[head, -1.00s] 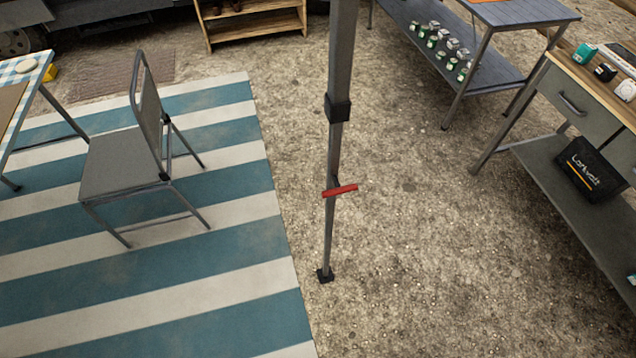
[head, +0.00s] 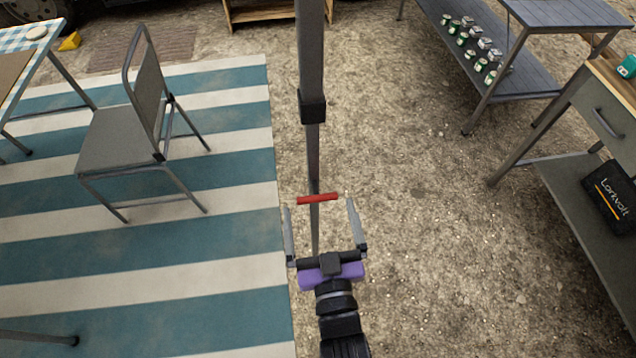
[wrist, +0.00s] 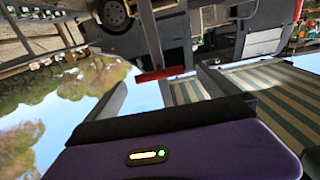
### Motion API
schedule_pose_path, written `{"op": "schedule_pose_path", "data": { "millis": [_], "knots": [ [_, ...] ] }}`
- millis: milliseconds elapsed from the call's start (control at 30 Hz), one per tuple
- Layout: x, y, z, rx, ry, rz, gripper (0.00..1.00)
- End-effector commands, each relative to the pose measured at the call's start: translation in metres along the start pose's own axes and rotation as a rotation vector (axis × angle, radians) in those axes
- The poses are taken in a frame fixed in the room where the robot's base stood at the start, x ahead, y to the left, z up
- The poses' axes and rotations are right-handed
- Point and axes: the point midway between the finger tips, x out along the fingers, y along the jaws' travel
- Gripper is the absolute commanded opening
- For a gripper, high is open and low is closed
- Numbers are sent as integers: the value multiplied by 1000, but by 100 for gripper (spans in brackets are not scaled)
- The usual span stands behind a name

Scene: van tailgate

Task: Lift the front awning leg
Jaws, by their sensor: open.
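The front awning leg (head: 312,65) is a grey upright pole with a black collar. A red crossbar handle (head: 318,198) sticks out of its lower part. My gripper (head: 320,208) is open in the head view, its two fingers on either side of the leg and the red handle. I cannot tell whether it touches them. In the wrist view the red handle (wrist: 160,74) lies beyond the purple gripper body. The leg's foot is hidden behind my gripper in the head view.
A striped blue and white mat (head: 200,255) with a folding chair (head: 118,140) lies left of the leg. A grey shelf table (head: 480,60) with several cans and a workbench (head: 590,200) stand at right. Bare gravel lies between.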

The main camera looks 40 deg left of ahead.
Motion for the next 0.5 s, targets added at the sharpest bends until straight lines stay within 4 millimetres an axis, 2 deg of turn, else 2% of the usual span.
{"op": "schedule_pose_path", "data": {
  "millis": [300,500],
  "knots": [
    [50,-2,-2,3,2,-1,100],
    [65,0,0,1,0,0,100]
  ]
}}
